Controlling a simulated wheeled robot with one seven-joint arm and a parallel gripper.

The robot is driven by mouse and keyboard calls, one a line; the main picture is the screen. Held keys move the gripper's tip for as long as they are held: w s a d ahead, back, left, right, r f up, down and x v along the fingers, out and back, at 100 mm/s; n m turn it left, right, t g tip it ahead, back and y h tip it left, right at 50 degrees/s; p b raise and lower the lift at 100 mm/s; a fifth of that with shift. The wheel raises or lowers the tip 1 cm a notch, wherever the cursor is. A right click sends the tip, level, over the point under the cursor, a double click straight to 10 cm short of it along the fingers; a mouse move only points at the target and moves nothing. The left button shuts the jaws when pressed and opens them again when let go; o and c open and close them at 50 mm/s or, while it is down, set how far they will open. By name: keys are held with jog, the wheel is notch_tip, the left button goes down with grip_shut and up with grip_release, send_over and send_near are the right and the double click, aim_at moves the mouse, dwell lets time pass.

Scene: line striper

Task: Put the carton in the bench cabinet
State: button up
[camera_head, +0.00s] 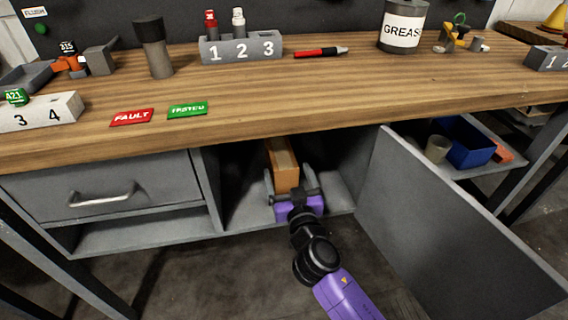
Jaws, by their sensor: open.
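The carton (283,166) is a long orange-brown box with a paler top. It lies inside the bench cabinet (238,205), pointing toward the back. The cabinet door (450,225) is swung wide open to the right. My gripper (291,190) is inside the cabinet opening at the carton's near end. Its jaws are open, with one finger on each side of the near end. I cannot tell whether the fingers touch the carton. My purple and black arm reaches in from below.
The wooden bench top (230,110) overhangs the cabinet. A closed drawer (110,190) is on the left. The open door blocks the right side. A side shelf with a blue bin (465,142) is beyond it. Cabinet floor beside the carton looks clear.

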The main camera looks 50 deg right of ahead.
jog(key=shift+v, duration=2.1)
jog(key=s+a+f+n+y, duration=0.5)
jog(key=s+a+f+y, duration=0.2)
jog(key=s+a, duration=0.5)
jog(key=s+a+r+n+y, duration=0.1)
jog(key=s+a+r, duration=0.2)
jog(key=s, duration=0.6)
jog(key=s+a+r+y, duration=0.2)
jog(key=s+a+r, duration=0.1)
jog(key=s, duration=0.6)
jog(key=shift+a+r+n, duration=0.25)
jog(key=shift+r+n, duration=0.15)
jog(key=shift+r, duration=0.4)
notch_tip(320, 180, up, 23)
jog(key=p, duration=2.2)
